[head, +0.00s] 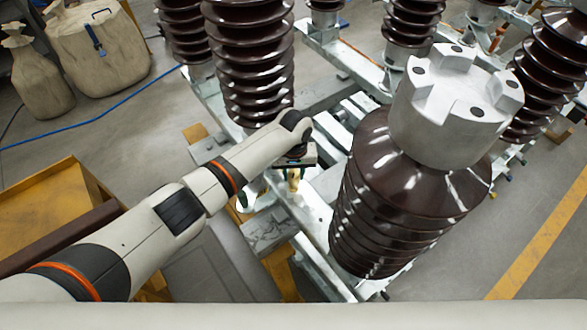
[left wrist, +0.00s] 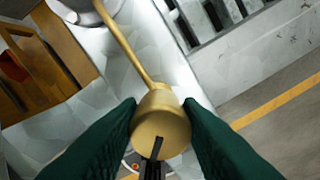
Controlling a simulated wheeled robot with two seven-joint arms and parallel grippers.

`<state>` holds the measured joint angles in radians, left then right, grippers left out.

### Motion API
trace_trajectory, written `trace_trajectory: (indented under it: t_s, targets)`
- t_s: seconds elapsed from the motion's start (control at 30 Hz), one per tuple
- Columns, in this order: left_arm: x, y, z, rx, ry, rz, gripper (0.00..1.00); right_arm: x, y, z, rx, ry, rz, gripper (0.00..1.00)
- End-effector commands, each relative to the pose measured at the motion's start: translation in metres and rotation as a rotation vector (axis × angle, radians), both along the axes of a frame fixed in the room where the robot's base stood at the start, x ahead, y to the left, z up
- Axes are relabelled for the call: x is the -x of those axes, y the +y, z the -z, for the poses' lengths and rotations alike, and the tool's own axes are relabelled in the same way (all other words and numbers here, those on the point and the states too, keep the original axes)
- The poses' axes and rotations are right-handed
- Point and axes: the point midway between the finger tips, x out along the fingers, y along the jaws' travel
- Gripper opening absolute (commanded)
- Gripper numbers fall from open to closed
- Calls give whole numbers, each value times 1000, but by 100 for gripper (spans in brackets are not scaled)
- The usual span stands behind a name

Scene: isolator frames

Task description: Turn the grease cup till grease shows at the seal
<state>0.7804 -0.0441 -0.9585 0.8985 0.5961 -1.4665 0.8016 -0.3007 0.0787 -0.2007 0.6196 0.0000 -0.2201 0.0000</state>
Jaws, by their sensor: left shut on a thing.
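The grease cup is a brass cup (left wrist: 160,118) in the left wrist view, with a thin brass stem running up and left from it toward a pale round part (left wrist: 85,10) at the top edge. My left gripper (left wrist: 161,112) has its two green fingers shut on the sides of the cup. In the head view my left gripper (head: 292,183) points down between the brown insulators, and a little brass of the cup (head: 293,174) shows between the fingers. I cannot make out the seal or any grease. My right gripper is not in view.
A large ribbed brown insulator (head: 385,215) with a metal cap (head: 450,105) stands close right of my left gripper. Another insulator (head: 250,60) stands behind it. Galvanised steel frame (head: 340,140) surrounds the place. A yellow bench (head: 60,205) and blue hose (head: 90,122) are at left.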

Motion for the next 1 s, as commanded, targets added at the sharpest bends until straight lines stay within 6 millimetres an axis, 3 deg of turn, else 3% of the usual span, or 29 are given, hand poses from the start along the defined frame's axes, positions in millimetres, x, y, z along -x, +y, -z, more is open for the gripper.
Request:
trace_trajectory:
  t_s: [0.6, 1.0]
  targets:
    - [0, -2, -1, 2, -2, 577, 10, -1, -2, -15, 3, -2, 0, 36]
    - [0, -3, -1, 3, -4, 840, 10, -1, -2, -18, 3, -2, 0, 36]
